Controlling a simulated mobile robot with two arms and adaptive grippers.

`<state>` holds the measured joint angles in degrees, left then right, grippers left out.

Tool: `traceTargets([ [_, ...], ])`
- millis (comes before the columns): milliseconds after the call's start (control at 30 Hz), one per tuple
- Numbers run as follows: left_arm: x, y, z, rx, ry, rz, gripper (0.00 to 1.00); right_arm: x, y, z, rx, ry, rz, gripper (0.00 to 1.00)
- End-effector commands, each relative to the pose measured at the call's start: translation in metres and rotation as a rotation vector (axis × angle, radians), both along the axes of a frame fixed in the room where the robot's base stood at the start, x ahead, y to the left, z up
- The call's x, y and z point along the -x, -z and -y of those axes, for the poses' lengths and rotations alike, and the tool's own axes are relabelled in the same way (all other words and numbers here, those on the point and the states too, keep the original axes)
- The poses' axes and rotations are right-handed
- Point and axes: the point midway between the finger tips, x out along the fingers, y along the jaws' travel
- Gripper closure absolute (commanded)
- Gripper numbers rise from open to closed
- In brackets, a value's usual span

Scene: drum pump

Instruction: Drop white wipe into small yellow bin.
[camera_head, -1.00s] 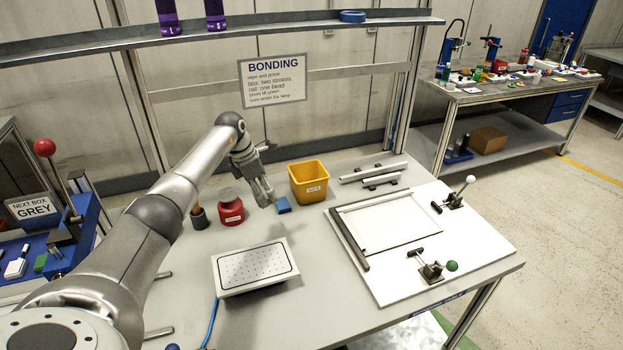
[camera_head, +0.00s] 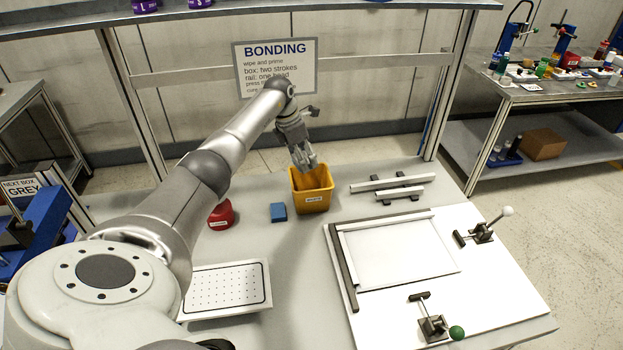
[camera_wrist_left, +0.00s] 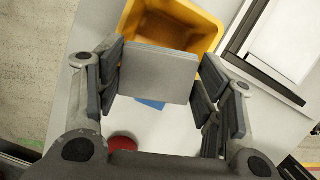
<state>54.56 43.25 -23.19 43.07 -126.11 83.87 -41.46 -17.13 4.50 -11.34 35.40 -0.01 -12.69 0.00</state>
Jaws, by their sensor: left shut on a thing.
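The small yellow bin (camera_head: 313,200) stands on the bench, upright and open at the top, with a white label on its front. My left gripper (camera_head: 306,162) is at the bin's upper rear rim, pointing down. In the left wrist view, the gripper (camera_wrist_left: 160,85) is shut on a flat, pale grey-white rectangular pad, the white wipe (camera_wrist_left: 158,72). The wipe overlaps the near edge of the bin's opening (camera_wrist_left: 205,22) in that view. The wipe cannot be made out in the head view. My right gripper is not in view.
A blue block (camera_head: 278,212) lies left of the bin, and a red container (camera_head: 221,216) stands further left. A perforated plate (camera_head: 228,288) is in front. Metal rails (camera_head: 392,186) and a white fixture board (camera_head: 500,290) with clamps lie to the right.

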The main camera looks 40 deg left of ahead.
Motion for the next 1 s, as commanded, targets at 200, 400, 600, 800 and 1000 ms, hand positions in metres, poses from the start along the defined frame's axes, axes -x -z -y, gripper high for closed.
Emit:
traceTargets([
  [200, 0.0, 0.028, 0.002, 0.003, 0.001, -0.001, 0.64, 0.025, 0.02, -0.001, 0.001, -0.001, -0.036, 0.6],
  [400, 0.0, 0.049, 0.001, 0.001, 0.0, 0.001, 0.64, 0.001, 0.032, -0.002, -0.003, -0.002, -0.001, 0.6],
  [600, -0.001, 0.054, 0.001, 0.0, 0.001, 0.001, 0.64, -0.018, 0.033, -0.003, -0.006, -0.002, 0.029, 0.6],
  [800, 0.0, 0.054, 0.001, 0.0, 0.001, 0.0, 0.34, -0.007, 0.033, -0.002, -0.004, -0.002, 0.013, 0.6],
  [1000, 0.0, 0.054, 0.001, 0.001, 0.001, 0.0, 0.13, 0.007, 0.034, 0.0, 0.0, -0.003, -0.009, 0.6],
])
